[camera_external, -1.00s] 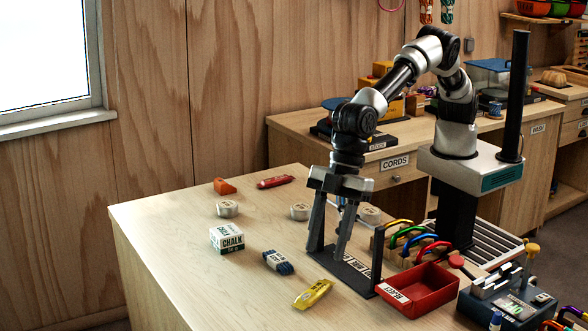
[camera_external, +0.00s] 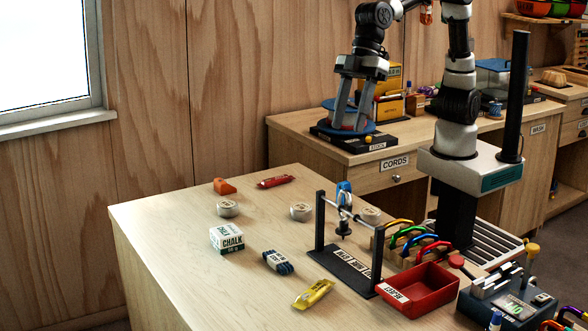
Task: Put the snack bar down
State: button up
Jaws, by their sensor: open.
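A yellow wrapped packet (camera_external: 314,294), which looks like the snack bar, lies flat on the near table (camera_external: 165,225) toward its front edge. A slim red item (camera_external: 275,181) lies at the back of the same table; I cannot tell if it is also a wrapped bar. My gripper (camera_external: 352,130) is raised, pointing down with its fingers apart and nothing visible between them. It overlaps the blue reel (camera_external: 349,106) on the back bench in the picture; its exact depth is unclear. It is well away from the yellow packet.
A chalk box (camera_external: 227,239), dark cord bundle (camera_external: 278,262), tape rolls (camera_external: 228,208) and orange block (camera_external: 224,186) stand on the table. The table's left part is clear.

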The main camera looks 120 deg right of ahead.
jog(key=s+d+f+m+h, duration=0.1)
jog(key=s+d, duration=0.3)
jog(key=s, duration=0.8)
jog(key=s+d+t+h, duration=0.1)
jog(key=s+d, duration=0.4)
jog(key=s, duration=0.7)
jog(key=shift+s+d+f+m, duration=0.15)
jog(key=shift+s+f+m, duration=0.1)
jog(key=shift+f+m, duration=0.15)
notch_tip(320, 180, down, 23)
jog(key=b, duration=2.3)
